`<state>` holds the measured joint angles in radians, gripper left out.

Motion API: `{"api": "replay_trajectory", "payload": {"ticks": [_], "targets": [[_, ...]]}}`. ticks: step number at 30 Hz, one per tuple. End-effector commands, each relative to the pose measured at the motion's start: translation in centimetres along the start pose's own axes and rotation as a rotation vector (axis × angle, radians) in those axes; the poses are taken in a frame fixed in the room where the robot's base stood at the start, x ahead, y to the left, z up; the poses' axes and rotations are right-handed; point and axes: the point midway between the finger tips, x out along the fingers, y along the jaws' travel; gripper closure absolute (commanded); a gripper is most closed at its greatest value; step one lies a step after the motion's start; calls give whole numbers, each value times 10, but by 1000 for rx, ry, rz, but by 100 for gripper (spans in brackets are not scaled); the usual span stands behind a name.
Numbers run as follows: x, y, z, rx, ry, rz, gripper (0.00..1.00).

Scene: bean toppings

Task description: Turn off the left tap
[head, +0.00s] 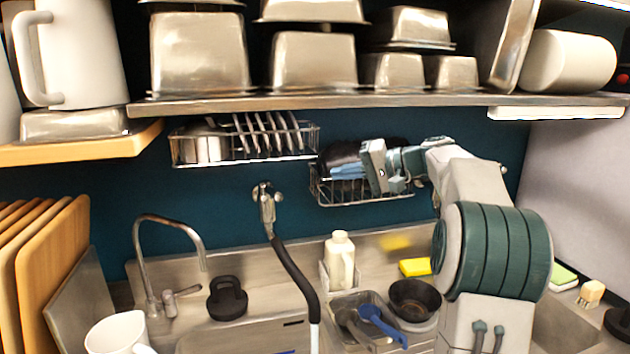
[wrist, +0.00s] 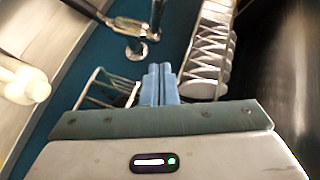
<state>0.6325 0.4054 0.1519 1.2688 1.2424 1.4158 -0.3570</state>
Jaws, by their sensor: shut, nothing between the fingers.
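The left tap (head: 141,262) is a tall chrome gooseneck at the back left of the sink counter, with a small side lever (head: 182,292) low on its right. I cannot tell whether water runs from it. My gripper (head: 345,172) is up by the right wall rack, far to the right of the left tap and higher than it. Its blue fingers (wrist: 158,84) are together and hold nothing. The left tap cannot be made out in the wrist view.
A wall tap with a black hose (head: 293,268) stands between my gripper and the left tap. Wire racks (head: 246,158) hang under the steel shelf (head: 380,104). A cream bottle (head: 340,262), a dark bowl (head: 412,298) and a black plug-like item (head: 227,299) sit below.

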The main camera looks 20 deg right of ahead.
Motion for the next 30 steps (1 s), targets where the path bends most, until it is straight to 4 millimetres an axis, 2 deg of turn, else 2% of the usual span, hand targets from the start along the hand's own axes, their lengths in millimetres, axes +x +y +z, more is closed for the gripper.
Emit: {"api": "replay_trajectory", "payload": {"ticks": [14, 21, 30], "targets": [[96, -3, 1, 3, -5, 3, 100], [115, -1, 23, 3, -3, 3, 100], [121, 1, 30, 1, -1, 4, 100]]}}
